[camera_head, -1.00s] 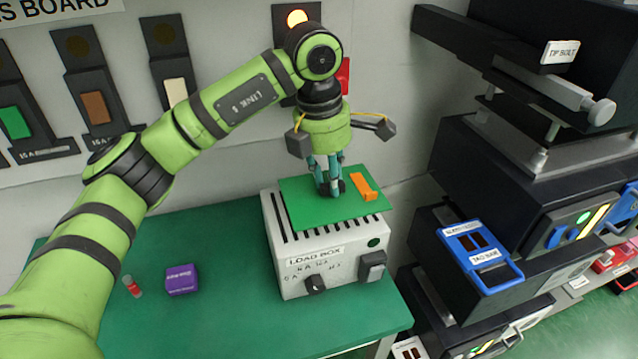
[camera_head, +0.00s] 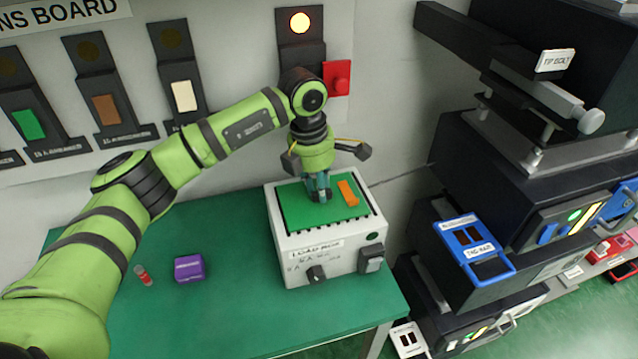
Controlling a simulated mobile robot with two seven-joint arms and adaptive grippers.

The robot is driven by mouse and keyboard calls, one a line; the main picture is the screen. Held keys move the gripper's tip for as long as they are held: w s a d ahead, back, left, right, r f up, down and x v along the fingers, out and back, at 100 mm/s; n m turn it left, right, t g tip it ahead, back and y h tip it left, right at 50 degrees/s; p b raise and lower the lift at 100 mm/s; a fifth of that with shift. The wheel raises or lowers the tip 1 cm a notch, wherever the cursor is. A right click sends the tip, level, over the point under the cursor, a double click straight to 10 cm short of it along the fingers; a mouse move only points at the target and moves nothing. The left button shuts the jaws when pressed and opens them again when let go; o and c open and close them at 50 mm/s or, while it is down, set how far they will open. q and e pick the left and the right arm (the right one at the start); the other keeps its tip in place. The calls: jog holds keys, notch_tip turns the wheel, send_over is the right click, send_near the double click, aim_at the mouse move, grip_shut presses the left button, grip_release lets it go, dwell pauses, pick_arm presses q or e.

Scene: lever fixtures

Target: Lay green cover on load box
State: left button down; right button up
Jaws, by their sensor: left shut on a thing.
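The load box (camera_head: 330,248) is a white box with slots, a black knob and a switch on its front, standing on the green table. The green cover (camera_head: 298,211) is a flat green plate with an orange block (camera_head: 348,193) on it. It lies over the top of the load box, and I see no clear gap under it. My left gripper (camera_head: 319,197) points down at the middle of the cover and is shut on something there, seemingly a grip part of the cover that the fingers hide. My right gripper is not in view.
A purple box (camera_head: 189,267) and a small red-capped vial (camera_head: 143,275) stand on the green table (camera_head: 240,318) to the left. Dark equipment with a blue-framed tag (camera_head: 473,250) stands to the right.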

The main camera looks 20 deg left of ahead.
aim_at(312, 192)
pick_arm(q)
jog(key=shift+f, duration=0.25)
jog(key=c, duration=1.1)
grip_release()
jog(key=shift+r, duration=0.1)
jog(key=shift+o, duration=0.2)
jog(key=shift+r, duration=0.1)
jog(key=shift+r, duration=0.25)
notch_tip(312, 192, up, 12)
jog(key=a+b, duration=0.1)
jog(key=b, duration=0.3)
jog(key=shift+s+a+f, duration=0.15)
jog(key=shift+s+f, duration=0.05)
jog(key=shift+s, duration=0.2)
